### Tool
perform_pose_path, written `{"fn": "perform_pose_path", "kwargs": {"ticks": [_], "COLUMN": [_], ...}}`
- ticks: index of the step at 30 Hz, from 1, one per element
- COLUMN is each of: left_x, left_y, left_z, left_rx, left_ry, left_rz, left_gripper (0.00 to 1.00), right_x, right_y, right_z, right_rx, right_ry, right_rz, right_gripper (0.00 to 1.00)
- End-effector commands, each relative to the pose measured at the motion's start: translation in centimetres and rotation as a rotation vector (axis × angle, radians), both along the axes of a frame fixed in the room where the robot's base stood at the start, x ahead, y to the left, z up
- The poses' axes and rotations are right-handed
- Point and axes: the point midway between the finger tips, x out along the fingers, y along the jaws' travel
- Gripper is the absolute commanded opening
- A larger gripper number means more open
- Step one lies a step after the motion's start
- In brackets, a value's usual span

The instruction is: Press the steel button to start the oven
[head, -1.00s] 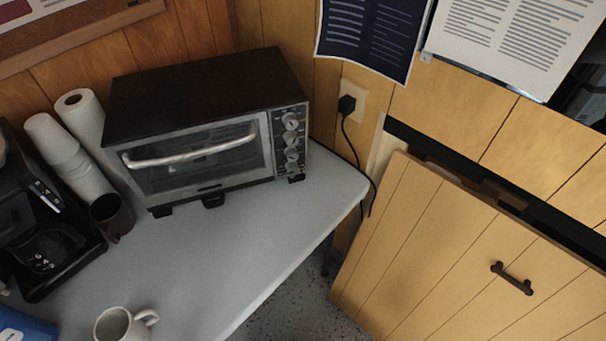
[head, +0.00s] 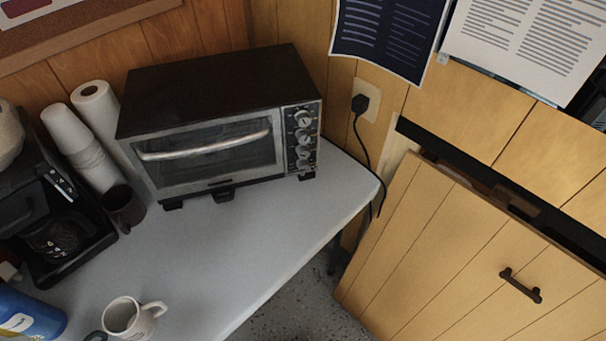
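The toaster oven (head: 218,125) stands on the grey table, black on top with a silver front. Its glass door is shut, with a long metal handle (head: 203,147) across it. The control panel (head: 302,137) on the right side of its front carries several round knobs in a column. A separate steel button is too small to make out on the panel. Neither of my grippers shows in the head view.
A coffee maker (head: 48,225), stacked cups (head: 80,145), a paper roll (head: 98,110) and a dark mug (head: 124,208) stand left of the oven. A light mug (head: 133,317) and blue container (head: 28,312) are in front. The table (head: 235,245) before the oven is clear. A cord hangs at right.

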Motion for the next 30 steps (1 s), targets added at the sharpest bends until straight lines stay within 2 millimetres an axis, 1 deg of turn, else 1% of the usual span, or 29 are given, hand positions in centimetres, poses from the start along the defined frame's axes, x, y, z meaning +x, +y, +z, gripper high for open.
{"fn": "perform_pose_path", "kwargs": {"ticks": [3,6,22,30], "left_x": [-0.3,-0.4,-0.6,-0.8], "left_y": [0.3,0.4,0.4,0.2], "left_z": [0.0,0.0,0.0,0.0], "left_rx": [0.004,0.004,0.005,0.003], "left_ry": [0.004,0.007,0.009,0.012], "left_rz": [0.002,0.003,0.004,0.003], "left_gripper": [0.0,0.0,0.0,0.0], "right_x": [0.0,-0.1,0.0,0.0], "right_y": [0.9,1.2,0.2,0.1], "right_z": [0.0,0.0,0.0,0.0], "right_rx": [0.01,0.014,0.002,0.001], "right_ry": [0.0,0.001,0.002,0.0], "right_rz": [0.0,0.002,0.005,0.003], "right_gripper": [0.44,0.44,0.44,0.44]}}
